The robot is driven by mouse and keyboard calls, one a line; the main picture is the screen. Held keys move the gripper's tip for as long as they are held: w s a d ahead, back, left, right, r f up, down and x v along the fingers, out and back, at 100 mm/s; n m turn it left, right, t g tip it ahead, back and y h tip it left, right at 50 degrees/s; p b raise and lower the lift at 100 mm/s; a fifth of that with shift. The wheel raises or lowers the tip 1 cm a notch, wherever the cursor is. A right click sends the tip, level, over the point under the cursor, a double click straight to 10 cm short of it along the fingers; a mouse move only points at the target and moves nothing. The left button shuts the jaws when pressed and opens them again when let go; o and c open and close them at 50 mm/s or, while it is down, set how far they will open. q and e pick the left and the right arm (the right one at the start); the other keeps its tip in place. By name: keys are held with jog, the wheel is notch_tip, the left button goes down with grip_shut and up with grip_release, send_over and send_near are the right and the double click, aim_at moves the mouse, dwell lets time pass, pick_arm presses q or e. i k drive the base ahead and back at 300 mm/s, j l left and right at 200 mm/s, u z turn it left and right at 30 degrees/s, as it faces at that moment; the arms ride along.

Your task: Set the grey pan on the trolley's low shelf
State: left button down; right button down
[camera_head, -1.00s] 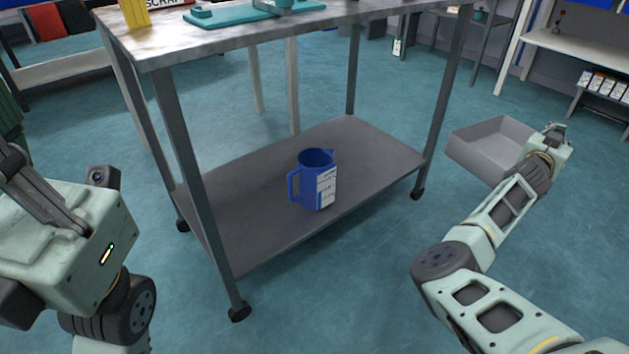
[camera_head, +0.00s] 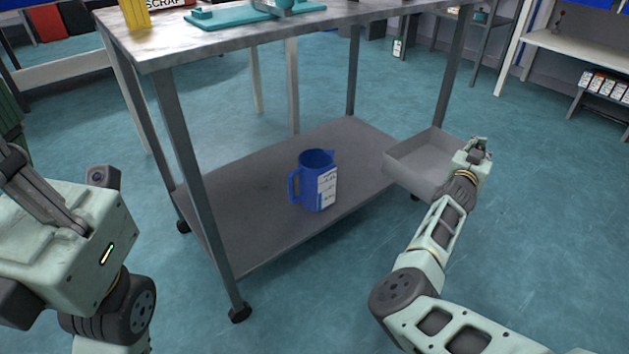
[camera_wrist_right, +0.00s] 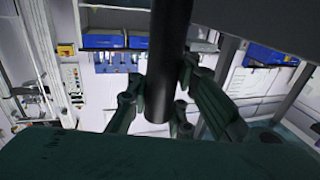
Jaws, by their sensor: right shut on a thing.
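The grey pan (camera_head: 408,172) is an open, shallow rectangular tray, held roughly level at the trolley's right front corner in the head view. My right gripper (camera_head: 475,150) is shut on its right side. The pan overlaps the right end of the trolley's low shelf (camera_head: 240,222) in the picture and hides the lower part of the right front leg (camera_head: 452,85). I cannot tell how high it is above the shelf. The right wrist view shows the right gripper's fingers (camera_wrist_right: 160,105) near a dark upright cylinder. My left gripper (camera_head: 22,170) is at the left edge, partly cut off.
A blue jug (camera_head: 315,182) with a white label stands on the low shelf, right of its middle. The shelf left of the jug is clear. The trolley's top (camera_head: 180,45) is overhead, carrying a teal device (camera_head: 255,12). Trolley legs stand at the corners.

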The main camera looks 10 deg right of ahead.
aim_at(364, 155)
jog(key=i+j, duration=0.7)
jog(key=i, duration=0.2)
